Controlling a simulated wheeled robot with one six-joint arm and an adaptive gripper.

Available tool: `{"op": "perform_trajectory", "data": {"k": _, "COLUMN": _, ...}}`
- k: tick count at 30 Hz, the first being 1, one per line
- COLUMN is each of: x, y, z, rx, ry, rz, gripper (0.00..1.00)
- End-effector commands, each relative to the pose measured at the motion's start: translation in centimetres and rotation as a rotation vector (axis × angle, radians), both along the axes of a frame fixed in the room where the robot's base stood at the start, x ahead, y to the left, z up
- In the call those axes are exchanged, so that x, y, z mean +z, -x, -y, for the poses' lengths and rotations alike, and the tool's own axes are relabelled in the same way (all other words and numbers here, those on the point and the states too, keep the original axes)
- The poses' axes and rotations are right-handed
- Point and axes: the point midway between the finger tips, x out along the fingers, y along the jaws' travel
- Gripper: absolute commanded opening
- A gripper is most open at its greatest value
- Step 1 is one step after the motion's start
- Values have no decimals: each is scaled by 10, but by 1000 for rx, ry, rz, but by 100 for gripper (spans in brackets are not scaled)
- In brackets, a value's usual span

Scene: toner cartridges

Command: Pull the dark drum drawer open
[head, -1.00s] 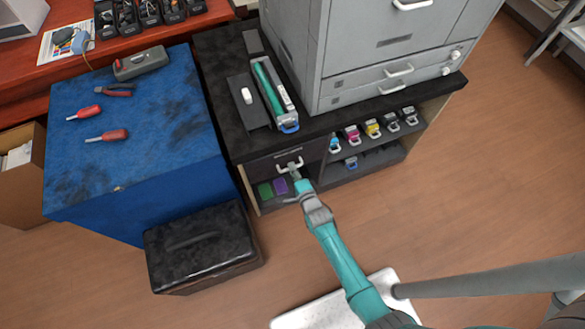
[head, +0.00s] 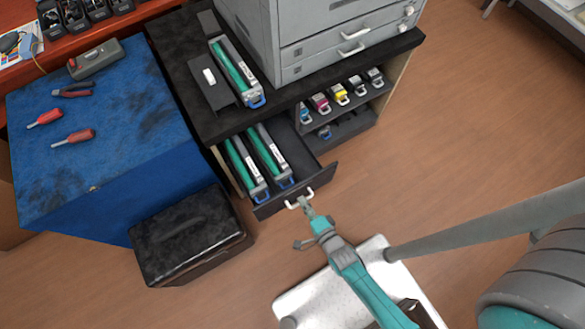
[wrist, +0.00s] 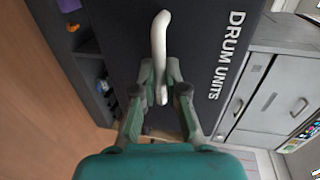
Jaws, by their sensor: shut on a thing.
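The dark drum drawer (head: 306,147) stands pulled out from the cabinet under the black top in the head view. Two teal and white drum units (head: 269,154) lie side by side in its left part; its right part is bare. The wrist view shows its front (wrist: 200,35), lettered "DRUM UNITS". The white handle (wrist: 161,45) is on that front. My gripper (wrist: 161,92) is shut on the handle, one finger on each side. In the head view my gripper (head: 305,203) is at the drawer front.
A black case (head: 190,238) stands on the floor left of the drawer, close to it. A blue-topped bench (head: 110,130) is behind the case. Coloured toner cartridges (head: 340,94) sit on the shelf to the right.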

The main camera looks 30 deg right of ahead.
Motion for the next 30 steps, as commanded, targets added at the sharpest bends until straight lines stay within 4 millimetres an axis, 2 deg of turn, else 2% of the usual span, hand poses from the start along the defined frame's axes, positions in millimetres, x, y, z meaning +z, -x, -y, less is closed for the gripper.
{"op": "perform_trajectory", "data": {"k": 1, "x": -1, "y": 17, "z": 0, "rx": 0, "ry": 0, "rz": -6, "gripper": 0}}
{"op": "perform_trajectory", "data": {"k": 6, "x": -2, "y": 60, "z": 0, "rx": 0, "ry": 0, "rz": -6, "gripper": 0}}
{"op": "perform_trajectory", "data": {"k": 15, "x": -1, "y": 111, "z": 1, "rx": -2, "ry": 0, "rz": -3, "gripper": 0}}
{"op": "perform_trajectory", "data": {"k": 21, "x": -1, "y": 126, "z": 0, "rx": 1, "ry": 0, "rz": -3, "gripper": 0}}
{"op": "perform_trajectory", "data": {"k": 30, "x": -1, "y": 130, "z": 0, "rx": 1, "ry": 0, "rz": -2, "gripper": 0}}
